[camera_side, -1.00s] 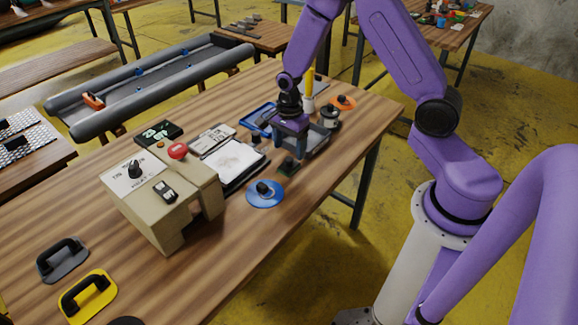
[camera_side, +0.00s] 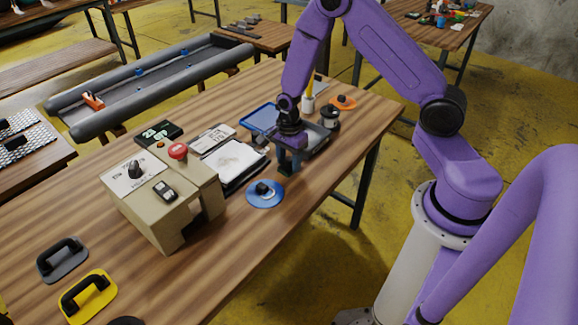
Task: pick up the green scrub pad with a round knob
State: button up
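The green scrub pad (camera_side: 286,174) is a small dark green piece on the wooden table, behind and right of a round blue pad with a dark knob (camera_side: 264,194). My gripper (camera_side: 288,165) points down right over the green pad, its fingers low at the pad's knob. The fingers hide the knob and most of the pad. I cannot tell whether they are closed on the knob or still apart around it. The pad appears to be at table level.
A beige control box with a red button (camera_side: 178,151) stands left. A white notepad (camera_side: 236,160), a blue tray (camera_side: 259,118) and a grey tray (camera_side: 318,138) lie close to my gripper. An orange pad (camera_side: 342,102) lies behind right. Grey (camera_side: 62,260) and yellow (camera_side: 88,297) handled pads lie front left.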

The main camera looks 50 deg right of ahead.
jog(key=shift+c, duration=0.8)
jog(key=shift+r, duration=0.1)
jog(key=shift+r, duration=0.5)
jog(key=s+a+r, duration=0.1)
jog(key=s+r, duration=1)
jog(key=s, duration=0.3)
jog(key=shift+r, duration=0.35)
